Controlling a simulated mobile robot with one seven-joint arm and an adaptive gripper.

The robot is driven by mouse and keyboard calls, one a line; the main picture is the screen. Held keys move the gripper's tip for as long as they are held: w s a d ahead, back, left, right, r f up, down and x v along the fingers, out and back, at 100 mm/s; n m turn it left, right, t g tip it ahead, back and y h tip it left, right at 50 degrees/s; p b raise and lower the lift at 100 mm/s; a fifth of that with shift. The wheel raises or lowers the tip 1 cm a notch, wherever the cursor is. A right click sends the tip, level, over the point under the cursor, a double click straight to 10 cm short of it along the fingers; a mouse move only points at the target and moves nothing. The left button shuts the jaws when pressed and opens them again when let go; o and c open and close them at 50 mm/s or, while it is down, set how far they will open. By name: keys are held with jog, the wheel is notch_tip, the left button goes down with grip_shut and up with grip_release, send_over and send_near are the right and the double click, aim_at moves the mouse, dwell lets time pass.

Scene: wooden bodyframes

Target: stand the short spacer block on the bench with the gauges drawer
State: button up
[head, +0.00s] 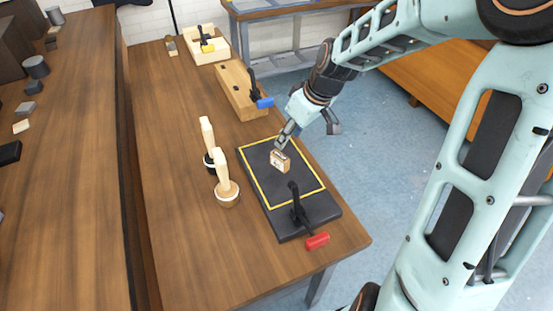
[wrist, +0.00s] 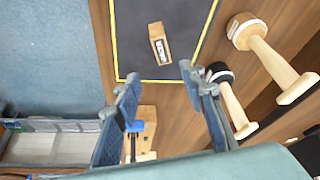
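The block also shows in the wrist view (wrist: 160,45), just beyond my fingertips. My gripper (head: 308,136) is open and empty, above the mat's far right edge. In the wrist view its fingers (wrist: 160,78) are spread wide, short of the block and not touching it. No drawer marked for gauges can be made out in either view.
Two wooden-handled mallets (head: 226,190) stand left of the mat. A red-handled clamp (head: 300,210) sits at its near edge. Other benches stand left (head: 65,200), behind (head: 290,8) and right (head: 435,75).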

aim_at(280, 156)
jog(key=x, duration=0.5)
jog(key=shift+f+b, duration=0.25)
jog(key=shift+b, duration=0.05)
jog(key=f, duration=0.2)
jog(key=a+f, duration=0.1)
jog(key=f, duration=0.1)
jog(key=shift+f, duration=0.15)
jog(key=shift+w+f, duration=0.2)
jog(key=shift+f, duration=0.2)
grip_shut()
